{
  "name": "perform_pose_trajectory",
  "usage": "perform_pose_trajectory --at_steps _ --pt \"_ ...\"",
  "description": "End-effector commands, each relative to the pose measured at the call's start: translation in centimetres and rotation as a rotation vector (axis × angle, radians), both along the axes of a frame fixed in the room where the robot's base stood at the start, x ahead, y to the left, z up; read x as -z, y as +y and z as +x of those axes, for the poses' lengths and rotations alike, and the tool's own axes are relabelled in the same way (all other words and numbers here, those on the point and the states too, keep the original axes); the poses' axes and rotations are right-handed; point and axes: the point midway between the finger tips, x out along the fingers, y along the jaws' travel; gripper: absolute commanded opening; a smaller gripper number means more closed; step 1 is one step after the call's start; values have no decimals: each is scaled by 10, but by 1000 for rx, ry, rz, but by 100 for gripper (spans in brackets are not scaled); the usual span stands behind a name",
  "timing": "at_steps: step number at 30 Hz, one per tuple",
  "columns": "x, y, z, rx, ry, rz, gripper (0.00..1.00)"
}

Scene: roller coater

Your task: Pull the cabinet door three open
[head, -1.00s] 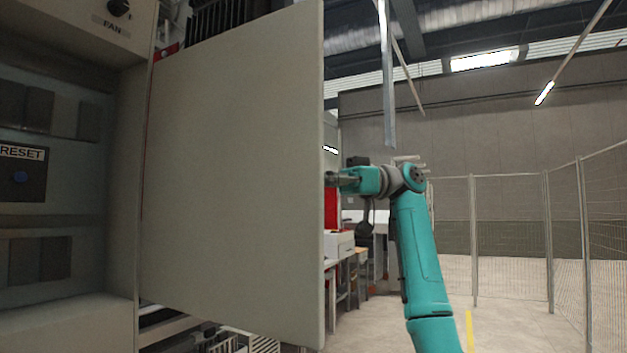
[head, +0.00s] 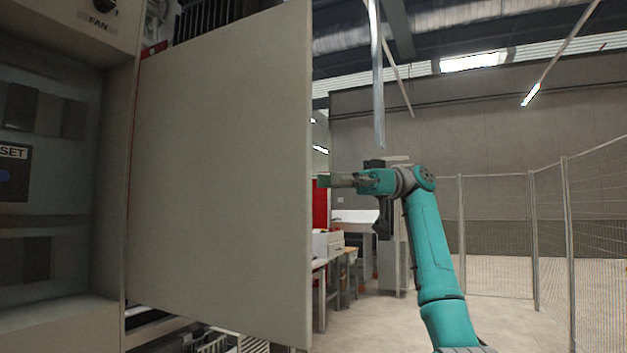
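The cabinet door (head: 220,180) is a large flat grey panel. It stands swung out from the cabinet (head: 60,320), with its near face filling the left middle of the head view. My gripper (head: 322,181) is just right of the door's free edge, at about mid height. Its fingertips come close to that edge, and I cannot tell whether they touch it. The finger gap is too small to make out. Any handle on the door's far side is hidden.
A wire fence (head: 500,235) stands at the right. Behind the door are a white box (head: 327,243) and tables. The floor (head: 515,310) at the right is clear.

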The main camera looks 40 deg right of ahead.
Motion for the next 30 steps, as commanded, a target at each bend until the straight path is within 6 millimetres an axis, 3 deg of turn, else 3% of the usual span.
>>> perform_pose_trajectory --at_steps 3,10,30 --pt "-1 -23 -3 2 2 1 37" --pt "0 -45 -6 0 0 1 37" --pt "0 -49 -7 0 -1 0 37"
